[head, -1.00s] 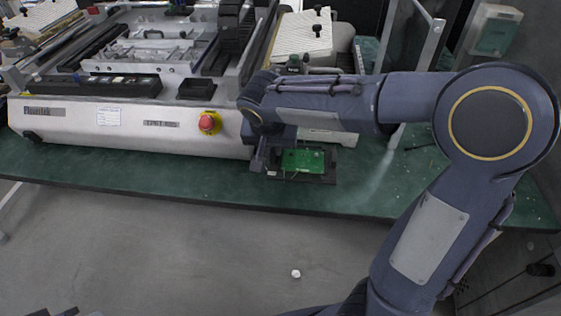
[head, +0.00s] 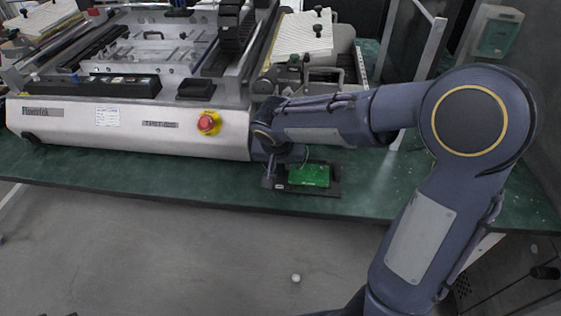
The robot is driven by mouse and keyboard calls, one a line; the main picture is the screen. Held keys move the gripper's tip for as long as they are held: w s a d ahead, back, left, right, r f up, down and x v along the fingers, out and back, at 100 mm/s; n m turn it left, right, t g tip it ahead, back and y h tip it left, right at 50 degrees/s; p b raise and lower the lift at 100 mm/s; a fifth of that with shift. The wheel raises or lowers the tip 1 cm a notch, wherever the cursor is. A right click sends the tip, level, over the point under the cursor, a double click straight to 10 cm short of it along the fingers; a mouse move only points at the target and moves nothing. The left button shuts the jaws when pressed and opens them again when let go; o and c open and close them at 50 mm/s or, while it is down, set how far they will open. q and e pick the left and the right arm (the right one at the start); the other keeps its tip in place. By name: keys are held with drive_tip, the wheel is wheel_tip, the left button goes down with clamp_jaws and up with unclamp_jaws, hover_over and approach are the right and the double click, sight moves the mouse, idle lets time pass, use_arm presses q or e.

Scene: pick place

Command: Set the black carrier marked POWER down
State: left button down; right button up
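The black carrier (head: 336,188) shows in the head view at the front of the green bench, with a green circuit board (head: 309,175) on it. No POWER marking is legible. My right gripper (head: 273,178) is at the carrier's left edge and appears shut on it. The fingertips are small and partly hidden, so the grip itself is not clear. The carrier looks level and at or just above the bench top; I cannot tell whether it touches. My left gripper does not show clearly enough to make out.
A large white machine (head: 75,130) with a red stop button (head: 207,123) stands left of the carrier. The green bench top (head: 400,185) is clear to the right. The bench's front edge is close below the carrier. A small white object (head: 296,278) lies on the floor.

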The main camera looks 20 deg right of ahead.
drive_tip(key=shift+o, duration=1.1)
drive_tip(key=shift+r, duration=0.2)
drive_tip(key=shift+a+r, duration=0.1)
drive_tip(key=shift+r, duration=0.3)
drive_tip(key=p+v, duration=0.2)
drive_tip(key=v, duration=0.8)
drive_tip(key=s+f+n+y, duration=0.2)
drive_tip(key=s+y, duration=0.1)
drive_tip(key=s, duration=0.6)
drive_tip(key=s+f+n+t+y, duration=0.1)
drive_tip(key=s+f+n+y, duration=0.1)
drive_tip(key=s, duration=0.8)
drive_tip(key=shift+n+t+y, duration=0.3)
drive_tip(key=shift+y, duration=0.3)
